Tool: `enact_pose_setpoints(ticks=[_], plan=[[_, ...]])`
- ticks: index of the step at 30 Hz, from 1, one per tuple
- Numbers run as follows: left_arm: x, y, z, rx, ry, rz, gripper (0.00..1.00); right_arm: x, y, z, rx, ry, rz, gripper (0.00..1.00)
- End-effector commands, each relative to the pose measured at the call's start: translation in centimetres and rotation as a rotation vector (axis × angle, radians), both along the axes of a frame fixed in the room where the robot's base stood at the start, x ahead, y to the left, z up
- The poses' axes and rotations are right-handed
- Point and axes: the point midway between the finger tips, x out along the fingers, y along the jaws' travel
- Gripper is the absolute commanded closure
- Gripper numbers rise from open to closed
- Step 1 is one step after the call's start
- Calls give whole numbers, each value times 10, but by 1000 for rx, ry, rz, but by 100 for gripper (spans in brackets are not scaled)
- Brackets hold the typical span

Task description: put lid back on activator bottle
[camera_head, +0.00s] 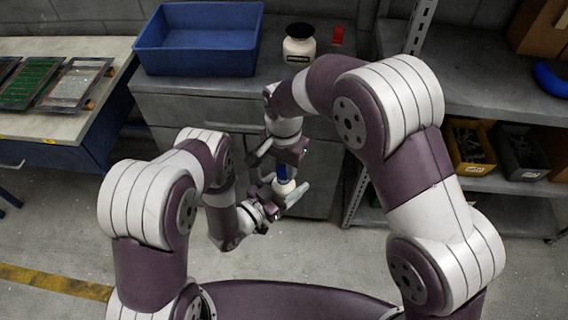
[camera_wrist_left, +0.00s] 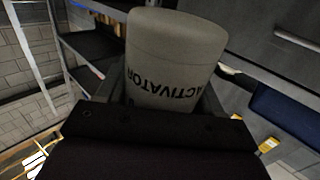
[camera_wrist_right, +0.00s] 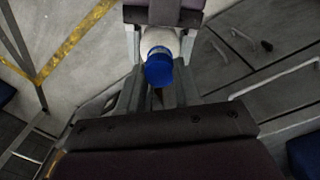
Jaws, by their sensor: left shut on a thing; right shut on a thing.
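The activator bottle (camera_wrist_left: 172,60) is whitish and fills the middle of the left wrist view, its lettering upside down there. My left gripper (camera_head: 284,192) is shut on it, in the air in front of the grey cabinet. The blue lid (camera_wrist_right: 159,70) is between the fingertips of my right gripper (camera_head: 278,166), which is shut on it from above. In the head view the blue lid (camera_head: 281,172) sits directly over the white bottle (camera_head: 285,186). They look in line and very close or touching; I cannot tell whether the lid is seated.
A blue bin (camera_head: 200,42), a white jar with a dark lid (camera_head: 299,46) and a red item (camera_head: 337,36) stand on the cabinet top. Shelves with a yellow bin (camera_head: 470,150) are at right. A table with panels (camera_head: 75,83) is at left.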

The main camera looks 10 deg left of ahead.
Motion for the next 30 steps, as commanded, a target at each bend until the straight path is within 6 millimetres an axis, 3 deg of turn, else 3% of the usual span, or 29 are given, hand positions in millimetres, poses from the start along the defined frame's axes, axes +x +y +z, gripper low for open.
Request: enact_pose_setpoints(ticks=[20, 21, 23, 26, 30], plan=[[0, 0, 0, -1, -1, 0, 88, 0, 0, -11, 0, 0, 0, 94], [0, 0, 0, -1, -1, 0, 100, 0, 0, -11, 0, 0, -3, 94], [0, 0, 0, -1, -1, 0, 100, 0, 0, -11, 0, 0, -34, 94], [0, 0, 0, -1, -1, 0, 100, 0, 0, -11, 0, -1, -231, 94], [0, 0, 0, -1, -1, 0, 100, -1, -1, -11, -2, -3, -765, 94]])
